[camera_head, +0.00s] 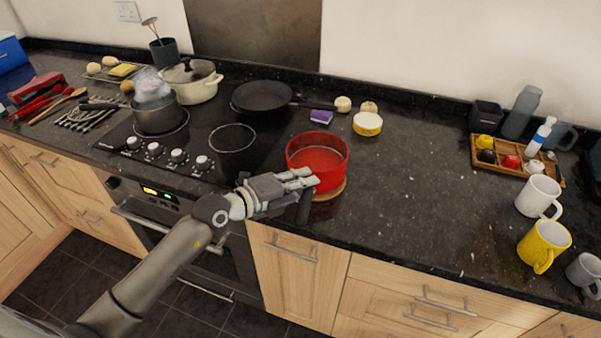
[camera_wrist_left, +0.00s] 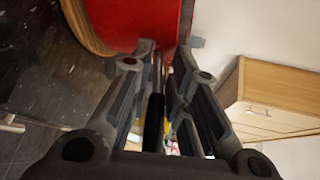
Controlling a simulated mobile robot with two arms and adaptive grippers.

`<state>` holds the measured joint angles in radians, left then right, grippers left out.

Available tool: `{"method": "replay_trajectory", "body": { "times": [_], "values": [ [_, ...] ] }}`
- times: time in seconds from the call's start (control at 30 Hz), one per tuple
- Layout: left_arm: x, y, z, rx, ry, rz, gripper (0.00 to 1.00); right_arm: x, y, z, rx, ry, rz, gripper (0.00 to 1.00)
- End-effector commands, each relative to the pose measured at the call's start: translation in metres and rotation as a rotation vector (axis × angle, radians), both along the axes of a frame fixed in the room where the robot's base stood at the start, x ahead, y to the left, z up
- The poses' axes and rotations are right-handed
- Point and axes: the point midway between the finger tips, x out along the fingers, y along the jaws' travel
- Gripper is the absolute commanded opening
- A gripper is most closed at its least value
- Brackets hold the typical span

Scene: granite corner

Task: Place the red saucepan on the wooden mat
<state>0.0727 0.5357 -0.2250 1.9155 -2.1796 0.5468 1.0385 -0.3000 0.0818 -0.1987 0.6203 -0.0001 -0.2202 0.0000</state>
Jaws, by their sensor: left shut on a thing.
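The red saucepan (camera_head: 318,158) stands upright over the wooden mat (camera_head: 331,193) near the counter's front edge. Only the mat's front rim shows below the pan. In the left wrist view the pan's red side (camera_wrist_left: 135,22) is close above the mat's edge (camera_wrist_left: 84,27); I cannot tell for sure whether they touch. My left gripper (camera_head: 303,179) is at the pan's front left side, shut on its dark handle. The gripper (camera_wrist_left: 164,48) also shows in the left wrist view, with the handle partly hidden between its fingers. My right gripper is not in view.
The hob left of the pan holds a steaming pot (camera_head: 158,114), a cream pot (camera_head: 192,82) and a black frying pan (camera_head: 262,96). A cheese-like round (camera_head: 367,124) lies behind the pan. A wooden tray (camera_head: 512,168) and mugs (camera_head: 543,243) stand right. The counter between (camera_head: 420,185) is clear.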

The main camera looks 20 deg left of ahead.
Motion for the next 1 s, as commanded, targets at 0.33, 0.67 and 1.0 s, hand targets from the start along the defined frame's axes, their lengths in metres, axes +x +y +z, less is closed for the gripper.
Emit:
{"method": "replay_trajectory", "body": {
  "times": [0.33, 0.67, 1.0],
  "values": [
    [0.0016, 0.0004, 0.0029, -0.003, -0.017, 0.002, 0.00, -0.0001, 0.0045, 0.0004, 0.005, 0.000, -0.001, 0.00],
    [-0.0001, 0.0004, -0.0051, 0.000, -0.002, 0.001, 0.39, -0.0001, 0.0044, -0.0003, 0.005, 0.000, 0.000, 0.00],
    [-0.0023, 0.0020, -0.0031, 0.000, -0.001, 0.001, 0.39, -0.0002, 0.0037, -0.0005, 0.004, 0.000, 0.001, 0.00]
  ]
}}
